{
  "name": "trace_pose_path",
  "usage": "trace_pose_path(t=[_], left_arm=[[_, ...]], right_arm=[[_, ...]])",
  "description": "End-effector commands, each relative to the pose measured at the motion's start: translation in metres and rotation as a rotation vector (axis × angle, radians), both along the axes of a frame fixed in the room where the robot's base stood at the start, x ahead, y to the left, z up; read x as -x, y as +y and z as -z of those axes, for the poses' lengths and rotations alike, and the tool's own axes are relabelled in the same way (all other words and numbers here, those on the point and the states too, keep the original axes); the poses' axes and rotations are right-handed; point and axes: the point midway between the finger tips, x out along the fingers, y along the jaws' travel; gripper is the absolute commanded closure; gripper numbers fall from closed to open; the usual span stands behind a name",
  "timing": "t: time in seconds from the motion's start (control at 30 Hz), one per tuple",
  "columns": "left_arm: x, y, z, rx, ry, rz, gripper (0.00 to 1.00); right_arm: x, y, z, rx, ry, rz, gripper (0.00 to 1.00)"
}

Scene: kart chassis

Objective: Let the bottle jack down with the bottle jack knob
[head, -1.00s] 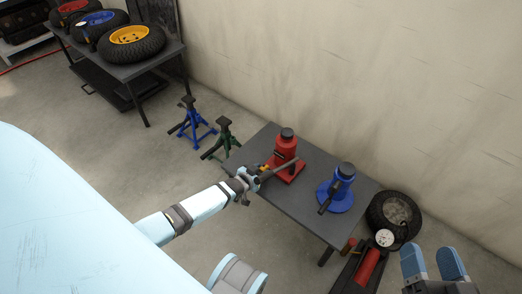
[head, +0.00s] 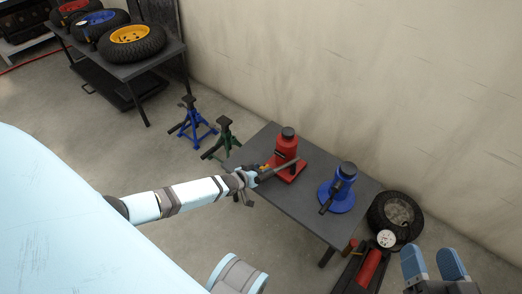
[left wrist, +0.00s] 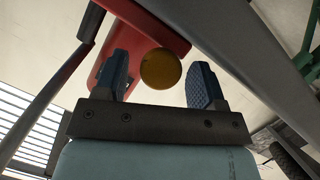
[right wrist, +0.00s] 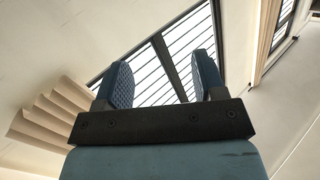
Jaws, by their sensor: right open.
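The red bottle jack (head: 286,146) stands upright on the small grey table (head: 300,203), with a grey handle bar angled beside it. The bottle jack knob (left wrist: 161,69) is round and yellow, low on the red jack in the left wrist view. My left gripper (head: 259,173) is at the jack's left side. In the left wrist view its fingers (left wrist: 158,78) are open, one on each side of the knob, with visible gaps. My right gripper (head: 434,263) is open and empty, away from the table at the lower right.
A blue bottle jack (head: 337,191) stands on the same table to the right. Blue (head: 193,122) and green (head: 224,136) jack stands are on the floor behind left. A tire (head: 395,217) and a red floor jack (head: 369,268) lie right of the table.

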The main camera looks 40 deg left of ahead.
Motion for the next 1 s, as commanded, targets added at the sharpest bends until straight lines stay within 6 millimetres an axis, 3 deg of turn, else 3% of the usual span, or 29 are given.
trace_pose_path(t=[0.23,0.37,0.7,1.0], left_arm=[[0.002,0.000,-0.001,0.000,0.001,0.000,0.36],[0.016,0.003,-0.008,0.000,0.002,0.001,0.36],[0.084,0.021,-0.036,0.000,0.003,0.001,0.36],[0.121,0.031,-0.048,0.000,0.000,0.000,0.36]], right_arm=[[0.001,0.000,0.000,0.000,0.005,0.000,0.36],[0.003,0.000,-0.008,-0.015,-0.010,0.010,0.36],[0.003,-0.004,-0.060,-0.093,-0.152,0.060,0.36],[0.005,-0.007,-0.082,-0.128,-0.226,0.081,0.36]])
